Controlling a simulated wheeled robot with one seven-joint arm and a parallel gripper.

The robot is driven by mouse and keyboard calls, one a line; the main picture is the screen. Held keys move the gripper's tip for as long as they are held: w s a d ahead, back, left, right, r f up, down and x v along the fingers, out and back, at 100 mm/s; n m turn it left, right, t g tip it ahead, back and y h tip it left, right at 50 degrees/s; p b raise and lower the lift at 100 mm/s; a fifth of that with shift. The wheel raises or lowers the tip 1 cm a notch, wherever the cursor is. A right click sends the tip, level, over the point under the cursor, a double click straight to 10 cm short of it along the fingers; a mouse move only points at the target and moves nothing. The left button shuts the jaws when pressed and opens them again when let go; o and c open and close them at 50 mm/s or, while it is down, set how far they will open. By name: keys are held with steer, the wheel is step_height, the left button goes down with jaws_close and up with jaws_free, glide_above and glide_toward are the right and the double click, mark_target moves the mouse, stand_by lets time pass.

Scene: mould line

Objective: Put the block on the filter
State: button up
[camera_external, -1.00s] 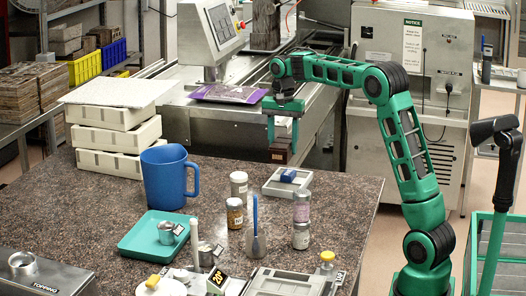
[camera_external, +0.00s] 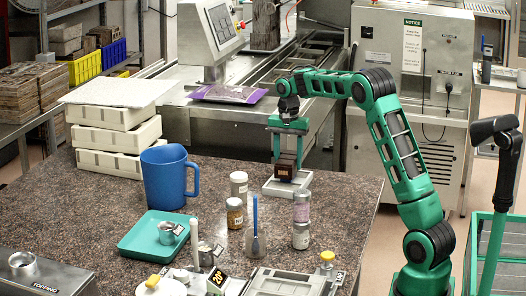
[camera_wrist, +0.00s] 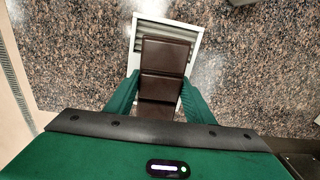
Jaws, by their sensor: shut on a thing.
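The block (camera_external: 285,168) is dark brown, with a segmented, chocolate-like face in the wrist view (camera_wrist: 163,58). My gripper (camera_external: 287,157) is shut on it, one green finger on each side, pointing down. The pale grey slatted tray (camera_external: 270,188), which I take as the filter, lies on the table below the block. In the wrist view the tray's white rim and grey slats (camera_wrist: 171,30) show around the block's far end. I cannot tell whether the block touches the tray. The block hides the middle of the tray.
Several spice jars (camera_external: 301,222) stand close in front of the tray, with a blue-handled spatula (camera_external: 256,228). A blue jug (camera_external: 169,178), a teal tray (camera_external: 153,236) and stacked white boxes (camera_external: 118,130) are further left. Bare tabletop lies right of the tray.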

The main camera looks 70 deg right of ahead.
mark_target(288, 156)
steer(key=o, duration=1.5)
step_height(288, 156, up, 11)
steer(key=s+a+r+n, duration=0.1)
steer(key=s+a+n, duration=0.2)
steer(key=s+a, duration=0.45)
steer(key=s+a+f+n, duration=0.3)
steer(key=s+a+f, duration=0.2)
steer(key=s+a, duration=0.2)
steer(key=s+a+f+n, duration=0.2)
steer(key=s+a+f, duration=0.3)
steer(key=s, duration=0.6)
steer(key=s+a+f+n, duration=0.3)
steer(key=s+a+f, duration=0.1)
steer(key=s+a, duration=0.4)
steer(key=shift+s+a+f+n, duration=0.15)
steer(key=shift+s+f, duration=0.05)
steer(key=shift+s, duration=0.3)
steer(key=shift+s+a+f+n, duration=0.15)
steer(key=shift+s+f, duration=0.05)
steer(key=shift+s, duration=0.25)
